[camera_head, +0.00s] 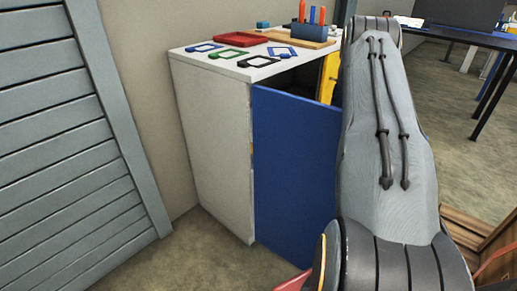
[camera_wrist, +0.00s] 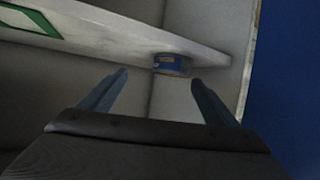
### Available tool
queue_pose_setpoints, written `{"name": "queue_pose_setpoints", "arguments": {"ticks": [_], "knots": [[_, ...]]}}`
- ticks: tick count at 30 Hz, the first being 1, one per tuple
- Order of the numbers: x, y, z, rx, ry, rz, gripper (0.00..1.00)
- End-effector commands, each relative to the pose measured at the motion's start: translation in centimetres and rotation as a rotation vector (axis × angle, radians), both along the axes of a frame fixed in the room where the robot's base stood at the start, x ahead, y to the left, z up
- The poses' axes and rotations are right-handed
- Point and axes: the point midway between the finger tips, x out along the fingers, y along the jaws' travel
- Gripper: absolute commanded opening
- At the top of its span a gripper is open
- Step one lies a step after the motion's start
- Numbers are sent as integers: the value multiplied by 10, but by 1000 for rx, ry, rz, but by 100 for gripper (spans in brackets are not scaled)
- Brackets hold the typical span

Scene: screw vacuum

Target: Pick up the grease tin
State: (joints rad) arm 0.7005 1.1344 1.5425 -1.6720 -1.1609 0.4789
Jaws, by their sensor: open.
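The grease tin (camera_wrist: 172,65) is a small round blue tin with a yellowish mark. In the wrist view it stands on a pale shelf (camera_wrist: 120,38) inside the cabinet, close to the shelf's right end. My gripper (camera_wrist: 158,80) is open, its two fingers apart and empty. The tin appears between and beyond the fingertips, and I see no contact. In the head view the tin and my gripper are hidden behind my own arm and the cabinet.
The white cabinet (camera_head: 212,140) has a blue door (camera_head: 295,160) standing open; the door also shows at the right of the wrist view (camera_wrist: 292,80). On the cabinet top are a red tray (camera_head: 243,39), several coloured frames and a wooden holder (camera_head: 300,38). A grey slatted shutter (camera_head: 60,140) is at left.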

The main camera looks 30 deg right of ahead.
Motion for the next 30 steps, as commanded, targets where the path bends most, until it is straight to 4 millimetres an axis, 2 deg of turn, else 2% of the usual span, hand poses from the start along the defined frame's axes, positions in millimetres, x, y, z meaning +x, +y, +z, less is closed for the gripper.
{"name": "queue_pose_setpoints", "arguments": {"ticks": [3, 6, 17, 25, 30], "knots": [[-2, 21, -3, 21, 6, 44, 83], [-2, 30, -6, 30, 7, 61, 83], [17, 52, -18, 31, 7, 63, 83], [39, 77, -34, 30, 8, 64, 83], [44, 83, -36, 31, 7, 62, 83]]}}
